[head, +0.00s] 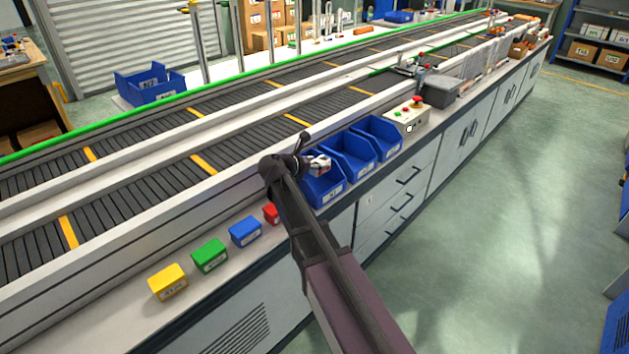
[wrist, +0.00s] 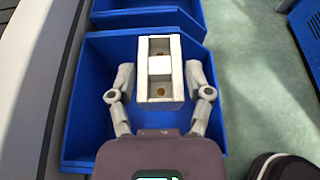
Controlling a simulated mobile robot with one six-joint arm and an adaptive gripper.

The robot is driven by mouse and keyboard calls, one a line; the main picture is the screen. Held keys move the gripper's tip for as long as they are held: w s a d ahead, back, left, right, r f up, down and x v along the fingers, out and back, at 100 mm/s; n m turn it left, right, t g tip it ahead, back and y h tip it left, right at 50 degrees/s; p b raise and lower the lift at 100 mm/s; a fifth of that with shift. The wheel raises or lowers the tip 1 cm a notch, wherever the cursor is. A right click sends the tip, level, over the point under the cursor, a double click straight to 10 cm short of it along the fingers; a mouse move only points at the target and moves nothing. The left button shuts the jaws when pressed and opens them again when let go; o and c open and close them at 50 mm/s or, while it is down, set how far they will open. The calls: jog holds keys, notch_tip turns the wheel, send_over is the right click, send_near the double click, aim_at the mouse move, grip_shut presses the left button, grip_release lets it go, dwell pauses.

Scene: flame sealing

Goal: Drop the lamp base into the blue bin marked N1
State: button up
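The lamp base (wrist: 160,100) is a pale rectangular block with two recesses, each with a round hole. My gripper (wrist: 160,75) has one finger on each side of it and is shut on it, holding it over an open blue bin (wrist: 85,115). In the head view the gripper (head: 318,165) is above the nearest of three blue bins in a row (head: 328,192). Its front label is too small to read surely. The bin floor around the lamp base looks empty; my wrist hides the bin's near part.
Two more blue bins (head: 349,157) (head: 378,136) stand beside it, then a control box (head: 405,118) with a red button. Small yellow (head: 168,282), green (head: 209,256), blue (head: 245,231) and red (head: 271,214) boxes stand on the other side. The conveyor (head: 130,195) runs behind.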

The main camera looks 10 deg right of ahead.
jog(key=shift+o, duration=0.9)
jog(key=shift+r, duration=0.15)
